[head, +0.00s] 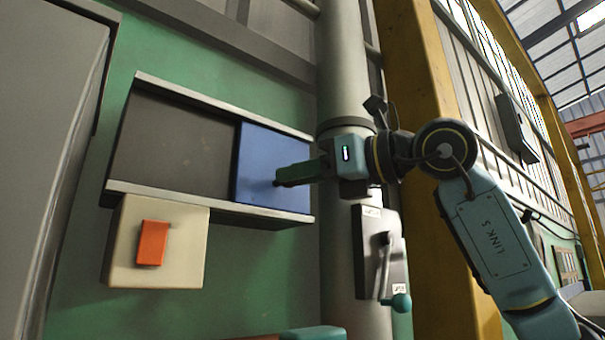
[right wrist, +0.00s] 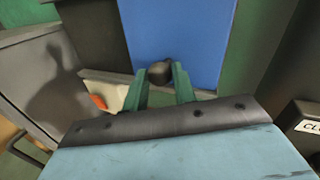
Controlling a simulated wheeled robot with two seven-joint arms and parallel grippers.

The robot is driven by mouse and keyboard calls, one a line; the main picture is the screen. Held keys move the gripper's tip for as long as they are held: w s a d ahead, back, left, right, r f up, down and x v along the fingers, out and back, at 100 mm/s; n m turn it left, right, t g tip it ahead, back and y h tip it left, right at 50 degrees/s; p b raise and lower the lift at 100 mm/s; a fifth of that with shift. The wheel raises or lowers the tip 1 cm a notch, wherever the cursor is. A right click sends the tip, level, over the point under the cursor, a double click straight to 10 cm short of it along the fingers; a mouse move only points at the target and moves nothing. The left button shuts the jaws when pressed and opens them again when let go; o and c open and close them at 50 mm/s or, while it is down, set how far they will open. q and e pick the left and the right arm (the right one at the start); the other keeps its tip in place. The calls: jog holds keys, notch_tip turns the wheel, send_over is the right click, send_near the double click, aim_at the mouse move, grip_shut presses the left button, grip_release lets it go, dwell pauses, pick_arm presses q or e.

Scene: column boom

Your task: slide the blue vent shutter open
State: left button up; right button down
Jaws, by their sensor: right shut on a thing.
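The blue vent shutter (head: 266,150) sits at the right end of a framed vent in the head view, between an upper and a lower grey rail. The dark area (head: 172,143) of the vent lies to its left. My right gripper (head: 279,181) reaches in from the right to the shutter's lower middle. In the right wrist view the blue shutter (right wrist: 178,40) fills the upper middle. There my right gripper (right wrist: 160,80) has its green fingers on either side of a dark round knob (right wrist: 160,72) in front of the shutter, and is shut on it. My left gripper is not seen.
A cream box with an orange switch (head: 153,243) is mounted just below the lower rail (head: 205,202). A lever box (head: 380,252) with a teal-ended handle hangs on the grey column (head: 343,70) to the right. A yellow post (head: 425,110) stands behind my right arm.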

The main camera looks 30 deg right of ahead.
jog(key=s+a+b, duration=0.1)
jog(key=a+b, duration=0.1)
jog(key=a, duration=1.1)
jog(key=c, duration=1.1)
grip_release()
jog(key=b+v, duration=0.3)
jog(key=v, duration=1)
jog(key=shift+s+d, duration=0.2)
